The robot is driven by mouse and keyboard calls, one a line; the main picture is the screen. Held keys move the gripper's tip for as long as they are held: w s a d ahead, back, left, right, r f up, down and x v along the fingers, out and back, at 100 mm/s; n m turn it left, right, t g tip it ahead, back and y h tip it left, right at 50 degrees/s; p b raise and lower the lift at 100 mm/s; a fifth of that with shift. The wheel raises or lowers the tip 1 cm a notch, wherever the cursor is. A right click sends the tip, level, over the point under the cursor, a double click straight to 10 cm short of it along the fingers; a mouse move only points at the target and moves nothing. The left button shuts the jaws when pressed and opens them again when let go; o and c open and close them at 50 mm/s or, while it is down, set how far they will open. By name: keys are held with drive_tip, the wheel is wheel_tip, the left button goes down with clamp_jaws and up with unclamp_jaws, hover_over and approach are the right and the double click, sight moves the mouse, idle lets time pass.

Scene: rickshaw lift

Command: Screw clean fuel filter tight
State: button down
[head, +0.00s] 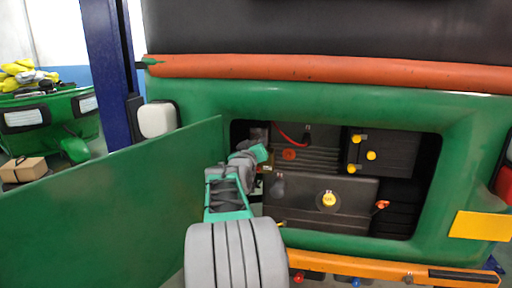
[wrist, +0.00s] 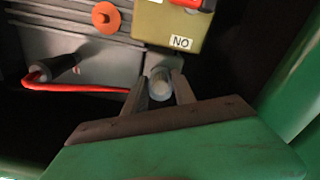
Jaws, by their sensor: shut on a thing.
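The clean fuel filter (wrist: 159,84) looks like a small pale, translucent cylinder in the wrist view. My gripper (wrist: 158,90) is shut on it, with one dark finger on each side. The filter's far end sits just under an olive box (wrist: 170,24) labelled "NO"; I cannot tell how far it is threaded in. In the head view my gripper (head: 264,163) reaches into the left side of the open engine bay. The filter cannot be made out there, hidden by the gripper and arm.
An orange knob (wrist: 105,17), a black cylinder (wrist: 62,65) and a red hose (wrist: 85,88) lie close to the left of the filter in the wrist view. The open green door panel (head: 110,210) stands left of my arm. A black tank (head: 345,195) with a yellow cap fills the lower bay.

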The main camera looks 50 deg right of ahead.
drive_tip(key=shift+f+m+b, duration=0.1)
drive_tip(key=shift+m+b, duration=1.3)
drive_tip(key=shift+b, duration=0.25)
drive_tip(key=shift+m, duration=0.3)
